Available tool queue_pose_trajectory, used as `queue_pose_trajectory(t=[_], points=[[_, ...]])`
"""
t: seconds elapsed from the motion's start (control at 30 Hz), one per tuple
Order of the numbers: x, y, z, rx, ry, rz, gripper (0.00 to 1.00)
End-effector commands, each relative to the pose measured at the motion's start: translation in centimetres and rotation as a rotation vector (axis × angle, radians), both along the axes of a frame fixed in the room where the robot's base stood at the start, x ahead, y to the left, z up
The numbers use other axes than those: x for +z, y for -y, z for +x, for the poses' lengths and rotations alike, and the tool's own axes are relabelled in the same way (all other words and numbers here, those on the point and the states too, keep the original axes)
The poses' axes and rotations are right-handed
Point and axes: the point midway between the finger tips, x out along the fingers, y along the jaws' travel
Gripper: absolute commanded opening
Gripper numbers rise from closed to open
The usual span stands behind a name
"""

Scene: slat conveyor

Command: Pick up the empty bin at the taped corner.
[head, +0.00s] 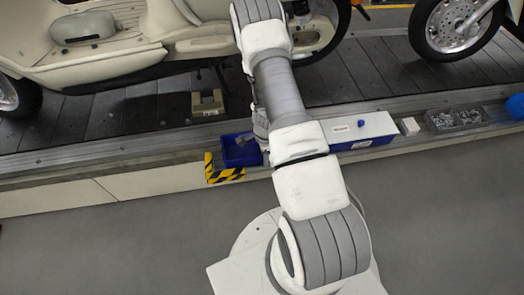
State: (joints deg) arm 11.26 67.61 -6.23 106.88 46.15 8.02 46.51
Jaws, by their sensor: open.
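The blue bin (237,153) sits on the ledge along the conveyor's near side, left of my arm. It looks empty, though its right part is hidden by my gripper and arm. Yellow-and-black tape (211,172) forms a corner along the bin's left and front sides. My gripper (248,142) is open at the bin's right end, over or beside its rim. Its fingertips are small and partly hidden, and I cannot tell whether they touch the bin.
A long white-and-blue box (365,130), a small white box (409,126) and clear trays of parts (455,119) line the ledge to the right. A beige block (207,103) stands on the slats behind the bin. Scooters (110,40) stand on the conveyor. The front floor left is clear.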

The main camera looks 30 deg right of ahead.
Motion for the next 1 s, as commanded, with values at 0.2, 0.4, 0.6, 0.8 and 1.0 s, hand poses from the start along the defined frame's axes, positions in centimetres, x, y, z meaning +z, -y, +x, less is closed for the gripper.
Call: queue_pose_trajectory(t=[0.2, 0.4, 0.6, 0.8, 1.0], points=[[0.12, -0.01, 0.00, 0.000, 0.000, 0.000, 0.24], [0.13, 0.00, 0.00, 0.000, 0.000, 0.000, 0.00], [0.11, -0.02, -0.02, 0.000, 0.000, 0.000, 0.00], [0.06, -0.03, -0.05, 0.000, -0.001, 0.000, 0.00], [0.03, -0.03, -0.08, 0.000, -0.002, 0.001, 0.00]])
